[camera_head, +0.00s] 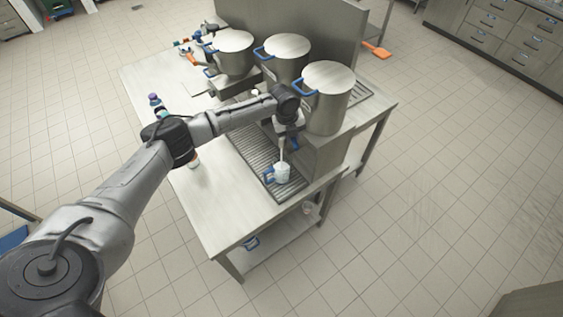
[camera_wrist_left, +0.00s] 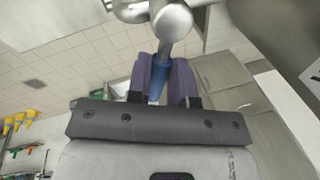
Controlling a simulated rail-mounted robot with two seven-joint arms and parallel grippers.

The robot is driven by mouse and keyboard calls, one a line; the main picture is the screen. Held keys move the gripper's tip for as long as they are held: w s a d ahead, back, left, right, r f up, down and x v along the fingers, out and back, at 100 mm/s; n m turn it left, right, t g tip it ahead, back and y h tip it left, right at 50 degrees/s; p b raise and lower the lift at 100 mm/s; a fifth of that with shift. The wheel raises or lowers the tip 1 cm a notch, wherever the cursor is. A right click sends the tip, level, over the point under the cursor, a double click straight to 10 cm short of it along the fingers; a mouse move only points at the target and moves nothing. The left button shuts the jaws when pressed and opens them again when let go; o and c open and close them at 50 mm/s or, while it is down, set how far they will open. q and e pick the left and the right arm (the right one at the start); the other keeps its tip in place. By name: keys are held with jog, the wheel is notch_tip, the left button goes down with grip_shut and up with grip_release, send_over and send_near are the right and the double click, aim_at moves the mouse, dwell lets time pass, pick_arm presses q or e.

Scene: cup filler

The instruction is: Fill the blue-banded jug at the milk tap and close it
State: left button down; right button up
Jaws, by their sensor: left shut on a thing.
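The jug (camera_head: 282,174), pale with a blue handle at its left, stands upright on the slotted drip tray (camera_head: 259,154). A thin white stream (camera_head: 282,148) comes down into it from above. My left gripper (camera_head: 291,131) is above the jug, by the front of the rightmost pot's stand. In the left wrist view my left gripper (camera_wrist_left: 165,75) is shut on the blue lever (camera_wrist_left: 158,88) of a silver tap (camera_wrist_left: 172,22). In the head view my gripper hides most of the tap. The level in the jug is too small to tell. My right gripper is not in view.
Three steel pots with blue handles stand along the back: left (camera_head: 233,53), middle (camera_head: 287,58) and right (camera_head: 327,97). Small bottles (camera_head: 155,101) stand at the table's left edge. The steel table's (camera_head: 222,222) front left is clear. An orange item (camera_head: 377,50) lies behind.

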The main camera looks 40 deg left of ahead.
pick_arm(q)
jog(key=shift+w+d+r+n+p, duration=0.15)
jog(key=shift+w+d+n+p, duration=0.1)
jog(key=shift+n+p, duration=0.6)
jog(key=shift+w+n, duration=0.15)
jog(key=shift+n, duration=0.3)
jog(key=shift+w+n+y+p, duration=0.2)
jog(key=shift+n+y+p, duration=0.1)
jog(key=shift+n, duration=0.2)
jog(key=shift+w+f+n+p, duration=0.2)
jog(key=shift+n+p, duration=0.2)
jog(key=shift+n, duration=0.3)
